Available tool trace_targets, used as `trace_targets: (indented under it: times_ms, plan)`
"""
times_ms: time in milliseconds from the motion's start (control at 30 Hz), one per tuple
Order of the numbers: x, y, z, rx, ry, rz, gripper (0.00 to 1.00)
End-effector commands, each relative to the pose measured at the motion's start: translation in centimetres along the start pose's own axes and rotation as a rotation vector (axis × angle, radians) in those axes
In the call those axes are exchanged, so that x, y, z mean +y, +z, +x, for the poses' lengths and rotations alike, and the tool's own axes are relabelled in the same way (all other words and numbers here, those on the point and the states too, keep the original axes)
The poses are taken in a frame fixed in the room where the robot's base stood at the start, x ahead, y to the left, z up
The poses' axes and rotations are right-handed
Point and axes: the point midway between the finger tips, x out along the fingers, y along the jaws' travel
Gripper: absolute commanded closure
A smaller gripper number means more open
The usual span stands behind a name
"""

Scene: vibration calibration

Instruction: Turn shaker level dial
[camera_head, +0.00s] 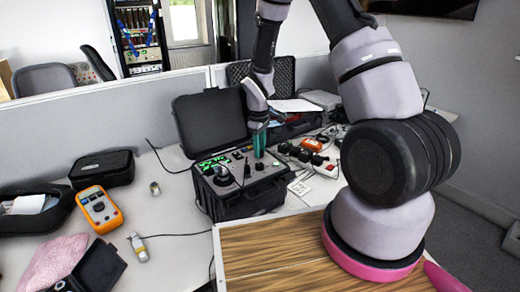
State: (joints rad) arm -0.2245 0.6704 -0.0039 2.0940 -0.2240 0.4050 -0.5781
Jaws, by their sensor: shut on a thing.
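The shaker unit (240,193) is a black case with an open lid (210,121), standing on the white desk. Its top panel has green lit displays (212,163), a round dark part (222,176) at the left, and several small knobs. My gripper (259,150) points down at the right part of the panel, with teal fingers. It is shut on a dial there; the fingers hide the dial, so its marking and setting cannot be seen.
A yellow-orange multimeter (99,209), a black case (102,168), a small tube (138,246) and a pink cloth (55,264) lie left. Cables cross the desk. An orange device (311,144) and several black items stand right of the unit. A low partition (90,127) runs behind.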

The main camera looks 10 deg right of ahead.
Motion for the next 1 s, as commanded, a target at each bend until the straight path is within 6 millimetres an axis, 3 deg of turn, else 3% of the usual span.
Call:
trace_targets:
  times_ms: [1000]
  plan:
    - [0.06, -0.24, -0.02, -0.050, 0.001, 0.961, 1.00]
